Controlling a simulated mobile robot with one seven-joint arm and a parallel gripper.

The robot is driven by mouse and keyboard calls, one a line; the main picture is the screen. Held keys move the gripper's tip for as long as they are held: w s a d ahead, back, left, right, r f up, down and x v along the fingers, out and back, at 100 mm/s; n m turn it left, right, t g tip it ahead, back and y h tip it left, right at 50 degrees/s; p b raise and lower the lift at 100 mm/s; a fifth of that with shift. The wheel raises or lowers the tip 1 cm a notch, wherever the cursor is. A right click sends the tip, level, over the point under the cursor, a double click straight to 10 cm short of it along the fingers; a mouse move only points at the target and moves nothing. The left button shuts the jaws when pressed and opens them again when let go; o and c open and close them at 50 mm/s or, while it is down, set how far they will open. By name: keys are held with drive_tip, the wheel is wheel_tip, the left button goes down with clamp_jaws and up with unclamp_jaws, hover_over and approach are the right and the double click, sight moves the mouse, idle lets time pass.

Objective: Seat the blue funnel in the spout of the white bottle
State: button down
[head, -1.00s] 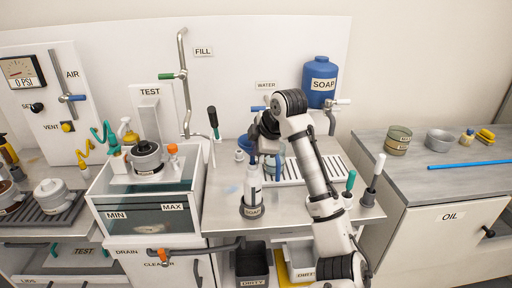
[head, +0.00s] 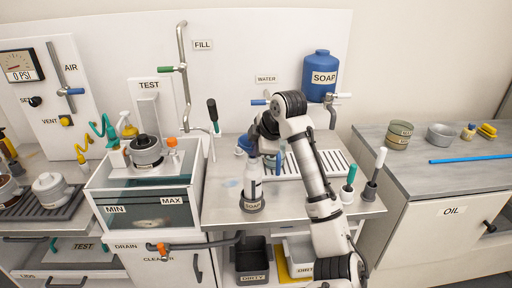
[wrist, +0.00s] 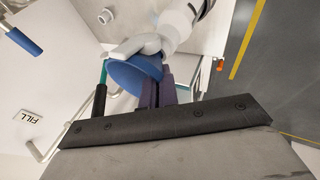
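The white bottle (head: 253,182) stands upright in a dark holder labelled SOAP on the steel counter. Its white upper part also shows in the wrist view (wrist: 178,22). The blue funnel (wrist: 128,78) is tilted in the wrist view, its wide rim to the left. My gripper (wrist: 156,88), with dark purple fingers, appears shut on the funnel's edge. A pale curved piece, perhaps the bottle's spout, overlaps the funnel there. In the head view the funnel (head: 245,144) is beside my wrist, just above and behind the bottle top. Whether funnel and spout touch is unclear.
A water tank labelled MIN and MAX (head: 145,209) stands left of the bottle. A ribbed drain area (head: 325,163) and brushes in holders (head: 372,182) are to the right. A bent FILL pipe (head: 184,85) rises behind. Counter in front of the drain area is mostly clear.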

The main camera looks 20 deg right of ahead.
drive_tip(key=shift+f, duration=0.25)
drive_tip(key=c, duration=1.6)
unclamp_jaws()
drive_tip(key=b+v, duration=0.2)
drive_tip(key=v, duration=1.2)
drive_tip(key=shift+b, duration=0.4)
drive_tip(key=shift+w+f, duration=0.1)
